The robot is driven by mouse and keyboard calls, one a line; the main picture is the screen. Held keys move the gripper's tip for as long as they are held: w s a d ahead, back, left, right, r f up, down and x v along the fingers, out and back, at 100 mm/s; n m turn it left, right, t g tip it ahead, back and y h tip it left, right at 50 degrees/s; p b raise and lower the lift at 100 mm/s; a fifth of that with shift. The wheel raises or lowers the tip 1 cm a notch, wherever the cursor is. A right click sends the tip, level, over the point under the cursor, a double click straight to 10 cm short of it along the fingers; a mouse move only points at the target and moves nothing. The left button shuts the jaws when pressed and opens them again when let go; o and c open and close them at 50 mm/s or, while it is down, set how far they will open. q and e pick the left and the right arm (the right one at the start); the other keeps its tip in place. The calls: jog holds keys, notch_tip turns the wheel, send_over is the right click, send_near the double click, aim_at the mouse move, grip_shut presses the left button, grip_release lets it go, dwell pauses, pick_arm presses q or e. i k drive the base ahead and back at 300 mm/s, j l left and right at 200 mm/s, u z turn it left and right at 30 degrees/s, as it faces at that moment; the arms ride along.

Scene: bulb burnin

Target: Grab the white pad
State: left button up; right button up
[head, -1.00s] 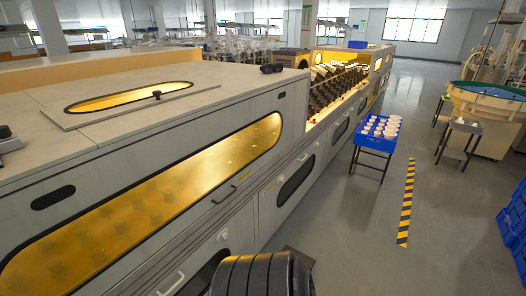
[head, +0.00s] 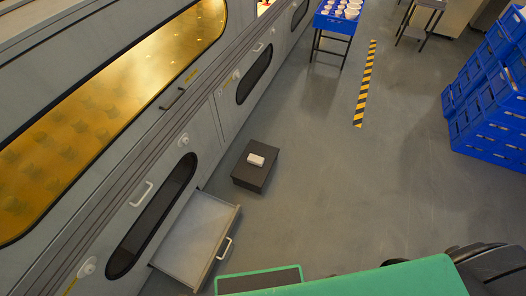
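A small white pad (head: 256,160) lies on top of a dark box (head: 255,176) that stands on the floor beside the machine. It is near the middle of the head view, in the open and unobstructed. Neither of my grippers shows in the head view. A dark ribbed part of my own body shows at the bottom right.
An open grey drawer (head: 202,232) sticks out of the machine (head: 150,160) just below the dark box. A green-edged panel (head: 260,280) is at the bottom. Blue crates (head: 490,95) are stacked at right. A blue tray of white cups (head: 334,22) stands at the top. Grey floor (head: 330,190) is clear between.

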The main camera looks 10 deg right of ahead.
aim_at(256, 160)
jog(key=z, duration=0.15)
jog(key=i+l+u, duration=0.45)
jog(key=i+l, duration=0.95)
